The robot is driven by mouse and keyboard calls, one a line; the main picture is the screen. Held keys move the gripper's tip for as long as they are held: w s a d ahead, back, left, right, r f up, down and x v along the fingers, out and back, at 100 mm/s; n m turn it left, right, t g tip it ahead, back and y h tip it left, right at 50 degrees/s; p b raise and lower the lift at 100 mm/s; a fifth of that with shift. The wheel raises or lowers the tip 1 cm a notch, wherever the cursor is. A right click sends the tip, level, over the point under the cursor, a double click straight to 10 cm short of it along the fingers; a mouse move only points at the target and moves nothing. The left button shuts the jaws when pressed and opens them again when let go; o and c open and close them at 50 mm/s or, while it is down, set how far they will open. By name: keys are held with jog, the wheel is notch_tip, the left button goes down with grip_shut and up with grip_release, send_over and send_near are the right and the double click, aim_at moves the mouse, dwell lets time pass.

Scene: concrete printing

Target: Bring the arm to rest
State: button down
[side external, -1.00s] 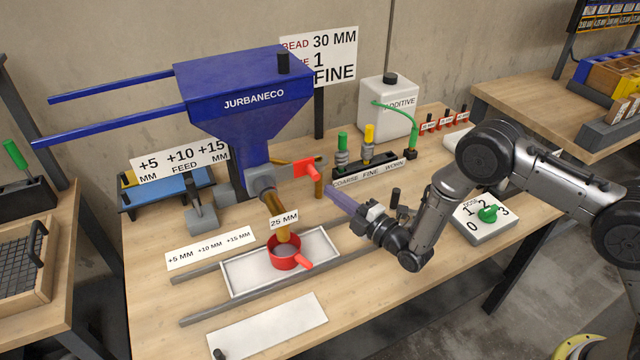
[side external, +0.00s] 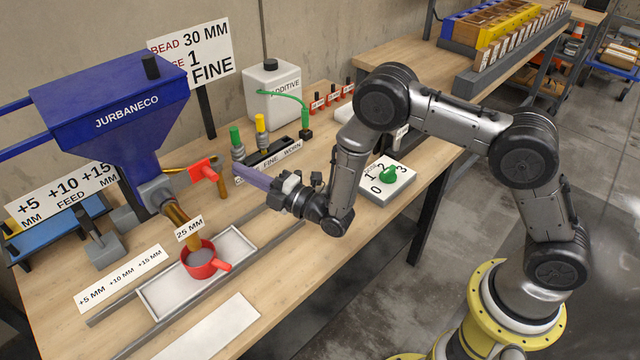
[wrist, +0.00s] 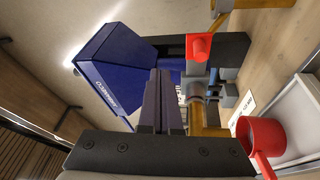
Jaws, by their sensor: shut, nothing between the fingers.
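My gripper (side external: 248,176) is shut and empty, with long purple-blue fingers. It hangs above the workbench, right of the blue hopper machine (side external: 105,105) and its red-handled valve (side external: 203,170). In the wrist view the shut fingers (wrist: 162,100) point toward the hopper (wrist: 115,70). The red cup (side external: 204,260) stands below the nozzle with the 25 MM tag, apart from my gripper. It shows at the lower right of the wrist view (wrist: 262,135).
A dial box with a green knob (side external: 388,177) sits right of my wrist. The nozzle rack (side external: 268,160) and the white additive jug (side external: 272,92) stand behind the fingers. A white tray (side external: 240,245) lies under the cup. The front bench area is mostly clear.

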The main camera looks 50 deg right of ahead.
jog(key=d+r+m+t+h, duration=0.1)
jog(key=d+r+t, duration=0.15)
jog(key=r, duration=0.85)
jog(key=d+r+m+t+h, duration=0.1)
jog(key=d+r, duration=0.2)
jog(key=r, duration=0.9)
jog(key=s+d+r+m+g+h, duration=0.1)
jog(key=s+d+r+m, duration=0.15)
jog(key=s+r, duration=0.2)
jog(key=s+d+r+m+g+h, duration=0.1)
jog(key=s+d+r+m+g, duration=0.1)
jog(key=s+d+r, duration=0.3)
jog(key=s+d+f+m+g+h, duration=0.1)
jog(key=s+d+m+g+h, duration=0.25)
jog(key=s, duration=0.75)
jog(key=s+f+m+g+y, duration=0.1)
jog(key=s+f+m+g, duration=0.8)
jog(key=s+f, duration=0.7)
jog(key=shift+s+f+g, duration=0.15)
jog(key=shift+s+g, duration=0.45)
jog(key=shift+s, duration=0.5)
